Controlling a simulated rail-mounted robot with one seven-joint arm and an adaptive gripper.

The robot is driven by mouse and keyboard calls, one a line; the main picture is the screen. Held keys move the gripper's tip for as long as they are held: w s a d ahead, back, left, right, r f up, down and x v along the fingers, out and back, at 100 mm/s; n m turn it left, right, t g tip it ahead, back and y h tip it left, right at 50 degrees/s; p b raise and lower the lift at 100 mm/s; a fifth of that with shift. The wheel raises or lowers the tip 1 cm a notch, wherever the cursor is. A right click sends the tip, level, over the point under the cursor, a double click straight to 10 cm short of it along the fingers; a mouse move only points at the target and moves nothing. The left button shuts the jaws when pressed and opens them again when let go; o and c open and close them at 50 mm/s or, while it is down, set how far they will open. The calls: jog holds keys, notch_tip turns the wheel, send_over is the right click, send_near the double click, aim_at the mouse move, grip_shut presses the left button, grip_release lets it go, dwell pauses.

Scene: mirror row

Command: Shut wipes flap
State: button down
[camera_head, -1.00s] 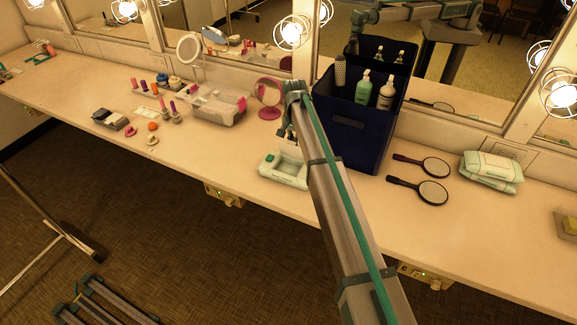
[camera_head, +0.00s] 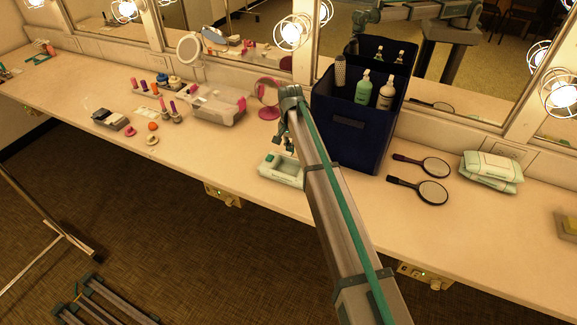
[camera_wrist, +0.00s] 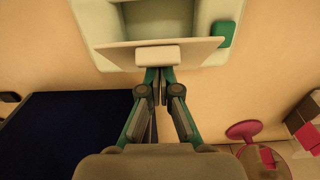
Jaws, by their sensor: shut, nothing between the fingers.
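The wipes box (camera_head: 270,172) is a pale mint tub with a green part at its left end, near the counter's front edge. In the wrist view the tub (camera_wrist: 100,25) is at the top, with the green part (camera_wrist: 226,34) at its right. Its flap (camera_wrist: 115,50) stands partly open, with a dark opening showing beyond it and a pale tab at its middle. My gripper (camera_wrist: 160,80) is shut and empty, its fingertips at the tab; contact is unclear. In the head view my gripper (camera_head: 287,144) is just above the tub, and my arm hides part of it.
A dark blue bin (camera_head: 345,142) with bottles stands close to the right of my gripper. Two hand mirrors (camera_head: 432,191) and wipes packs (camera_head: 491,170) lie right.

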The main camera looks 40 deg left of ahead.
aim_at(287, 155)
jog(key=shift+s+d+f, duration=0.1)
jog(key=shift+s+d, duration=0.1)
jog(key=shift+s, duration=0.5)
jog(key=shift+s+d+f, duration=0.1)
jog(key=shift+s+d, duration=0.1)
jog(key=shift+s, duration=0.45)
jog(key=shift+f+b, duration=0.45)
jog(key=shift+f, duration=0.85)
jog(key=shift+r+p, duration=1.85)
jog(key=shift+r, duration=2.2)
